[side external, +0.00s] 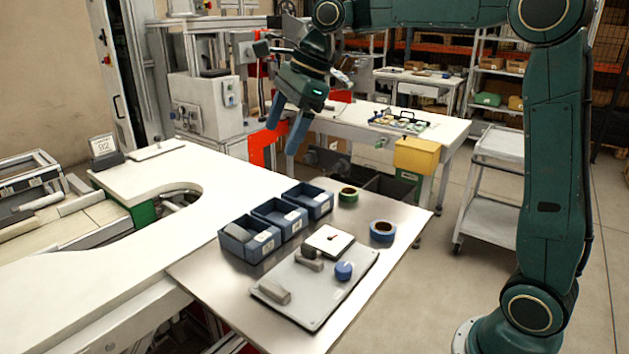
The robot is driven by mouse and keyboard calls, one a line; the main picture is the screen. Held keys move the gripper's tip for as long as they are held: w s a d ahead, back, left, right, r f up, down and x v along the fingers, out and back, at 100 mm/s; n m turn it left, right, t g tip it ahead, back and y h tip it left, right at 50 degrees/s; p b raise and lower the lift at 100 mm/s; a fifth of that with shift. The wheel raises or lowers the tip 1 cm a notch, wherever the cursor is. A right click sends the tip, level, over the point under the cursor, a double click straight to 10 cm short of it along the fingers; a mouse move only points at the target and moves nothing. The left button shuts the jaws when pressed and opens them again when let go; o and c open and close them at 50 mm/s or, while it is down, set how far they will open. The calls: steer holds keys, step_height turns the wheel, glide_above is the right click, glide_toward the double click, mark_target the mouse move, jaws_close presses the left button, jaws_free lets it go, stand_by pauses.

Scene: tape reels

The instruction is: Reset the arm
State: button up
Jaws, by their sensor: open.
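My gripper (286,130) is in the side external view, raised above the far end of the steel table (408,226). Its two blue fingers point down and are spread apart, with nothing visible between them. My dark green arm reaches in from the right. Below the gripper, a green tape reel (348,195) and a blue tape reel (382,231) lie on the steel table, both apart from the gripper.
Three blue bins (250,239) stand in a row; the nearest holds a grey round item. A grey board (315,287) carries a white square piece (329,240), a blue knob (344,270) and grey blocks. A yellow box (417,155) stands behind. The air around the gripper looks clear.

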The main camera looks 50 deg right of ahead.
steer(key=s+a+n+t+h, duration=0.1)
steer(key=s+n, duration=1.1)
steer(key=s, duration=0.3)
steer(key=s+d+f+n+h, duration=0.1)
steer(key=s+f+n, duration=0.2)
steer(key=s+n, duration=0.2)
steer(key=s+d+f+n+t, duration=0.1)
steer(key=s+f+n, duration=0.3)
steer(key=s+n, duration=0.2)
steer(key=shift+s+d+f+h, duration=0.15)
steer(key=shift+s+d+h, duration=0.2)
steer(key=shift+s, duration=0.2)
stand_by(0.5)
